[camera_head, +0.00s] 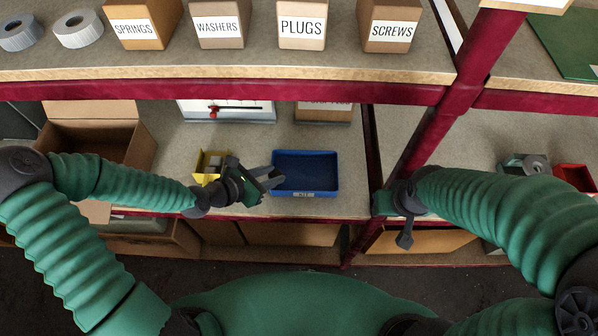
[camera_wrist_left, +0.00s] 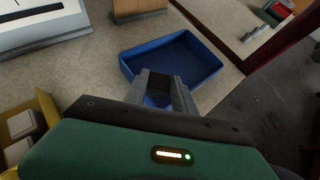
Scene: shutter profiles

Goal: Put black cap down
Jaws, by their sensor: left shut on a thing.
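My left gripper (camera_head: 272,178) is at the left edge of the blue tray (camera_head: 304,192), with its fingers pointing toward it. In the left wrist view the fingers (camera_wrist_left: 162,88) overlap the near side of the blue tray (camera_wrist_left: 132,71). They are shut on a small dark piece, which looks like the black cap (camera_wrist_left: 160,86); it is mostly hidden by the fingers. The inside of the tray looks empty. My right gripper (camera_head: 405,232) hangs at the shelf's front edge by the red upright; its finger opening is too unclear to tell.
An open cardboard box (camera_head: 95,145) is further left. The red upright (camera_head: 425,140) divides the shelves. Labelled boxes stand on the upper shelf (camera_head: 250,62).

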